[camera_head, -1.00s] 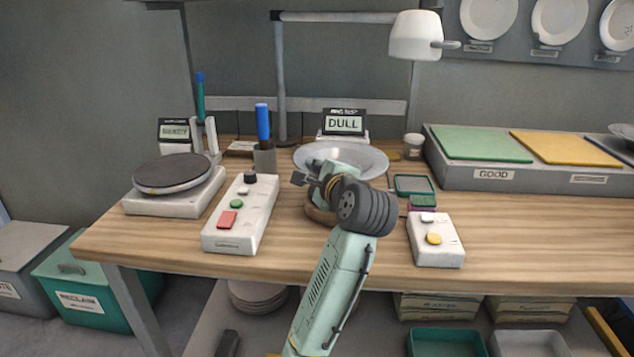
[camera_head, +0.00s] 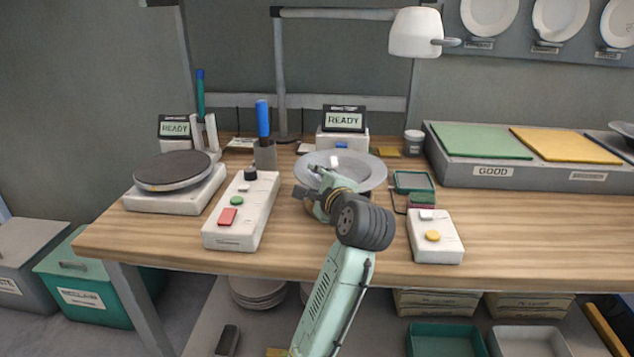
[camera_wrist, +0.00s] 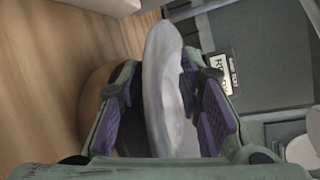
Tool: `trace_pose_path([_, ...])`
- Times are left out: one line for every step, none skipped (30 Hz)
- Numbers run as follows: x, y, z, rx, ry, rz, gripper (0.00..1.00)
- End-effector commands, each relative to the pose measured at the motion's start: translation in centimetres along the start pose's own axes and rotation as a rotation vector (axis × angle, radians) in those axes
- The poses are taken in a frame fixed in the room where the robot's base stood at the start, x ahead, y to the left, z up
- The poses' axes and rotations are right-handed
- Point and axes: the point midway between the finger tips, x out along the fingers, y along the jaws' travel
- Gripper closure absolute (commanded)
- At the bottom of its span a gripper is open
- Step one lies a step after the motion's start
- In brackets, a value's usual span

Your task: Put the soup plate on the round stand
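The soup plate (camera_head: 370,176) is a wide pale grey dish at the back middle of the table. In the wrist view the plate (camera_wrist: 158,90) stands edge-on between the two fingers. My gripper (camera_head: 318,190) is at its near left rim, one finger on each side, and appears shut on it. A brown rounded thing (camera_wrist: 97,85), perhaps a wooden stand, shows behind the left finger in the wrist view; the head view hides it. A dark round disc (camera_head: 172,170) on a white base stands at the left. What lies under the plate is hidden.
A white button box (camera_head: 242,212), a cup with a blue-handled tool (camera_head: 263,125) and a READY display (camera_head: 344,120) surround the plate. A smaller button box (camera_head: 435,237) and green case (camera_head: 413,182) stand right. The lamp (camera_head: 415,35) hangs above.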

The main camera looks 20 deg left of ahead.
Motion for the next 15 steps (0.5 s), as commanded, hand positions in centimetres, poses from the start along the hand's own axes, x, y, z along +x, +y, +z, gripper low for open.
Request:
trace_pose_path([0.0, 0.0, 0.0, 0.0, 0.0, 0.0, 0.67])
trace_pose_path([0.0, 0.0, 0.0, 0.0, 0.0, 0.0, 0.67])
trace_pose_path([-0.1, 0.0, 0.0, 0.0, 0.0, -0.001, 0.67])
trace_pose_path([-0.2, 0.0, 0.0, 0.0, 0.0, -0.001, 0.67])
trace_pose_path([-0.4, 0.0, -0.1, 0.0, 0.0, -0.001, 0.67])
trace_pose_path([-0.8, 0.0, -0.1, 0.0, 0.001, -0.002, 0.67])
trace_pose_path([-1.2, 0.0, -0.1, -0.001, 0.001, -0.004, 0.67])
trace_pose_path([-1.6, 0.0, -0.1, -0.001, 0.001, -0.004, 0.67])
trace_pose_path([-2.3, 0.1, -0.1, -0.002, 0.002, -0.005, 0.67])
trace_pose_path([-2.9, 0.1, -0.1, -0.002, 0.001, -0.005, 0.67])
trace_pose_path([-3.5, 0.0, -0.1, -0.002, 0.001, -0.006, 0.67])
trace_pose_path([-4.4, 0.1, -0.1, -0.001, 0.001, -0.006, 0.67])
trace_pose_path([-5.1, 0.1, -0.2, -0.001, 0.002, -0.006, 0.67])
trace_pose_path([-5.8, 0.0, -0.2, -0.001, 0.002, -0.007, 0.67])
trace_pose_path([-6.7, 0.0, -0.1, -0.001, 0.002, -0.007, 0.67])
